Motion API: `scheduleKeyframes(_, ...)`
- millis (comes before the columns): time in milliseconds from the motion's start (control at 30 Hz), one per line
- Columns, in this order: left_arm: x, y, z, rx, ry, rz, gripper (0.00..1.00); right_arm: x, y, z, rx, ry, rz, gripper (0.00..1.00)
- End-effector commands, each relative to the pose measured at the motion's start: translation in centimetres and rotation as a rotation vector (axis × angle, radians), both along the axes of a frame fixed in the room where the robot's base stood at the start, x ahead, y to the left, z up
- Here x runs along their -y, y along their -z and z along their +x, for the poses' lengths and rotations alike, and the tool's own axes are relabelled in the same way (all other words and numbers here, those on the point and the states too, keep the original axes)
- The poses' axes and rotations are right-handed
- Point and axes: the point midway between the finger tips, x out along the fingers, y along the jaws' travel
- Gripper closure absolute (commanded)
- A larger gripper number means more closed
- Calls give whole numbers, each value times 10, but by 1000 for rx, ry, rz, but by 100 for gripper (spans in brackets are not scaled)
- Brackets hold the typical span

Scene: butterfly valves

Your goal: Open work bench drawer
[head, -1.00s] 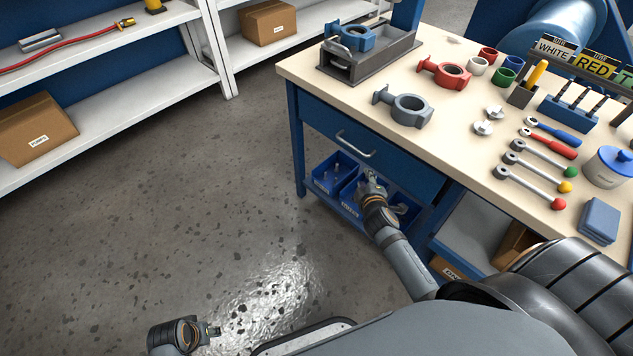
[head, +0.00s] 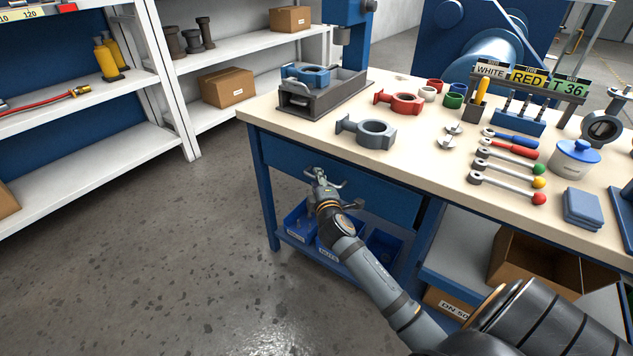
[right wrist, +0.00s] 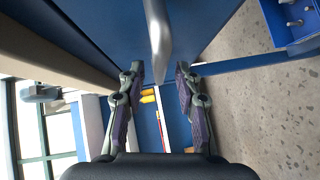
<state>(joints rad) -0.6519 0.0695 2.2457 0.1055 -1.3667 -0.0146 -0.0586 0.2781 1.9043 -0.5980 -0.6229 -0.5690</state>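The work bench drawer (head: 385,197) has a blue front under the bench top and looks shut. Its metal bar handle (head: 342,184) is partly hidden behind my right gripper (head: 320,178). The handle (right wrist: 158,42) also shows in the right wrist view, where its near end lies between the fingertips of the right gripper (right wrist: 159,78). The two fingers are apart, one on each side of the bar, and neither is seen to press on it. My left gripper is not in view.
The bench top (head: 270,118) carries a grey valve body (head: 372,133), a red one (head: 400,102) and several tools. Blue bins (head: 385,245) sit on the shelf below the drawer. White shelving (head: 110,158) stands at the left, with open floor between.

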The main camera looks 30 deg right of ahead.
Motion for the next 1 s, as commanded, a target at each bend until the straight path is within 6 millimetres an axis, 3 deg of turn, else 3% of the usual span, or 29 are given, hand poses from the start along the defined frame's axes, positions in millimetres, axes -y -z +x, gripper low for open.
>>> scheduleKeyframes(133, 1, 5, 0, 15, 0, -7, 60, 5, 3, 13, 0, 0, 1, 66)
scheduleKeyframes(400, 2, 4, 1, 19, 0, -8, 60, 6, 3, 15, -1, 0, 1, 66)
scheduleKeyframes(667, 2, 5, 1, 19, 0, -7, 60, 6, 3, 15, -1, 0, 1, 99)
scheduleKeyframes(1000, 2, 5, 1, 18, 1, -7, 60, 6, 3, 14, -1, 0, 2, 100)
